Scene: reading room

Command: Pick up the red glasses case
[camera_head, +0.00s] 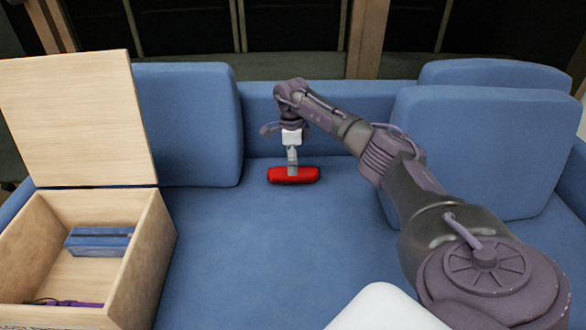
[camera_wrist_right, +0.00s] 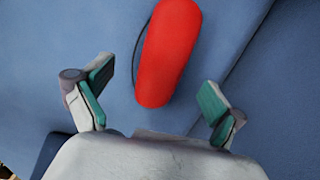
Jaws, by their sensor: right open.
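The red glasses case (camera_head: 306,175) lies on the blue sofa seat near the backrest, its long side running left to right in the head view. In the right wrist view the case (camera_wrist_right: 168,50) lies ahead of my right gripper (camera_wrist_right: 158,92), its near end at about the gap between the fingertips. The fingers are apart, with teal pads, and nothing is between them that they grip. In the head view my right gripper (camera_head: 292,162) is right at the case, in front of its middle. I cannot tell there if they touch. My left gripper is not in view.
An open wooden box (camera_head: 150,245) with its lid up stands on the left of the seat. It holds a blue case (camera_head: 98,242) and a purple item (camera_head: 75,303). Blue cushions (camera_head: 185,120) line the back and right. The seat between is clear.

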